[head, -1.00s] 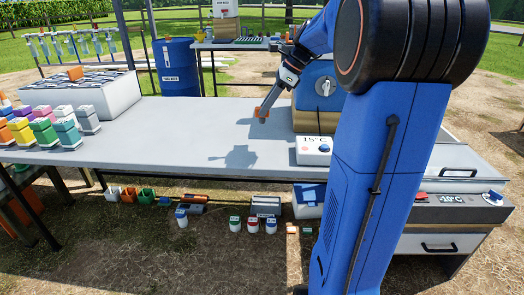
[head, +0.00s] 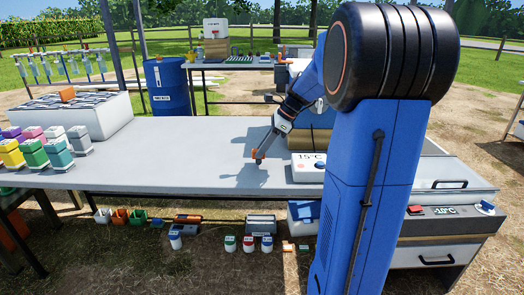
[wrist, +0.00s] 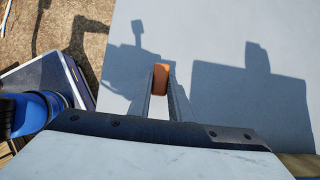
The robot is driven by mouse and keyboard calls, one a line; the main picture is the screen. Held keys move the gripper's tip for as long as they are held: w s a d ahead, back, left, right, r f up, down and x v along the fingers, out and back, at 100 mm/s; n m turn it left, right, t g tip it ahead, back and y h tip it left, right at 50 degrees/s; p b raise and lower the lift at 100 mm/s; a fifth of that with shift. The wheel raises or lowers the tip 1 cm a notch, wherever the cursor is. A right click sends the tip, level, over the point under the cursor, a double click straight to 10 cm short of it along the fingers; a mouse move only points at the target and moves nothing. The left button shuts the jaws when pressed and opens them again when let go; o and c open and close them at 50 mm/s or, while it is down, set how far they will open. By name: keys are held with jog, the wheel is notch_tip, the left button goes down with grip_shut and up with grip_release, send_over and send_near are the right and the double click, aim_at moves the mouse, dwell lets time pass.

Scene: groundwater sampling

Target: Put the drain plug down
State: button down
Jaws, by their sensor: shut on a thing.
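The drain plug is a small orange piece (wrist: 161,78) held between the fingertips of my gripper (wrist: 160,95) in the wrist view. In the head view, my gripper (head: 258,157) points down over the grey tabletop (head: 180,150), with the orange plug (head: 254,153) at its tip. The gripper is shut on the plug. The plug seems close above the table; I cannot tell whether it touches. Its shadow and that of my arm fall on the table beside it.
A white 15°C box (head: 306,167) stands just right of my gripper. Coloured bottles (head: 35,150) and a white rack box (head: 75,116) stand at the left. The middle of the tabletop is bare. Several containers (head: 176,238) sit on the ground below the front edge.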

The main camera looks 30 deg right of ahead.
jog(key=shift+f, duration=0.25)
jog(key=shift+f, duration=0.6)
jog(key=c, duration=1.6)
grip_release()
jog(key=shift+r, duration=0.15)
